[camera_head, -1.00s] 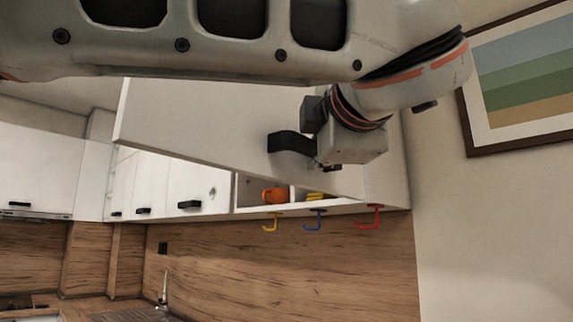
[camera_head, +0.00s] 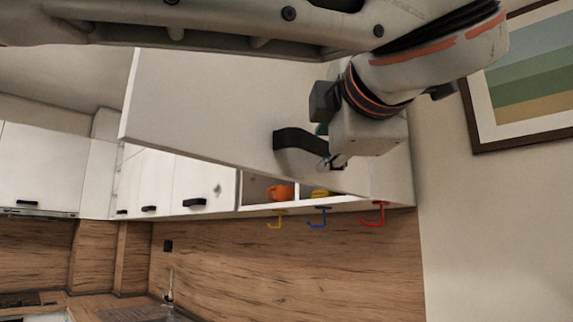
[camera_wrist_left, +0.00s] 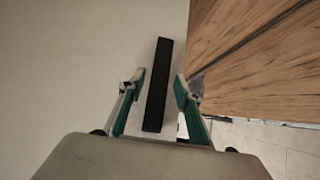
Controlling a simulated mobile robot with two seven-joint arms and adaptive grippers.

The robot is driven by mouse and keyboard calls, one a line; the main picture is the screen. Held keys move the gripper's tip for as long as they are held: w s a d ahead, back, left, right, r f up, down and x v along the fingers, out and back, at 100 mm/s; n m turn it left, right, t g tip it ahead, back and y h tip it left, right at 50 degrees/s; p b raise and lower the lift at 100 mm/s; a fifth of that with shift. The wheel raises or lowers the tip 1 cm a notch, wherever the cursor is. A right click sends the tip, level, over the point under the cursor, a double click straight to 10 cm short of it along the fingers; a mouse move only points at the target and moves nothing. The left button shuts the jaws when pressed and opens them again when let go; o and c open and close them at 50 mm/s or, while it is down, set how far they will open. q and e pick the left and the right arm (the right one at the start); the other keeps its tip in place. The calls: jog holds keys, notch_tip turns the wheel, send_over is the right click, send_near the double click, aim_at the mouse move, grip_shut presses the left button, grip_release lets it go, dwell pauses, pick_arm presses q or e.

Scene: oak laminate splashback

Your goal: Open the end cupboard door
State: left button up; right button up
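The end cupboard door (camera_head: 200,100) is a large white panel that stands swung out from its cupboard, slanting across the head view. The gap below it shows part of the interior. Its black bar handle (camera_head: 290,138) is on the panel; it also shows in the left wrist view (camera_wrist_left: 157,85). My left gripper (camera_head: 332,162) is at the handle's right end in the head view. In the left wrist view its two teal-lined fingers (camera_wrist_left: 159,88) are apart, with the handle between them and gaps on both sides. My right gripper is out of view.
An orange mug (camera_head: 281,193) and a yellow item (camera_head: 320,194) stand inside the cupboard. Yellow (camera_head: 276,222), blue (camera_head: 319,220) and red hooks (camera_head: 378,215) hang beneath. A framed picture (camera_head: 525,85) is on the right wall. Closed white cupboards (camera_head: 40,165) line the left.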

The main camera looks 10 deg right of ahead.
pick_arm(q)
jog(key=s, duration=0.5)
jog(key=shift+s+a, duration=0.3)
jog(key=shift+s, duration=0.05)
jog(key=shift+w, duration=0.1)
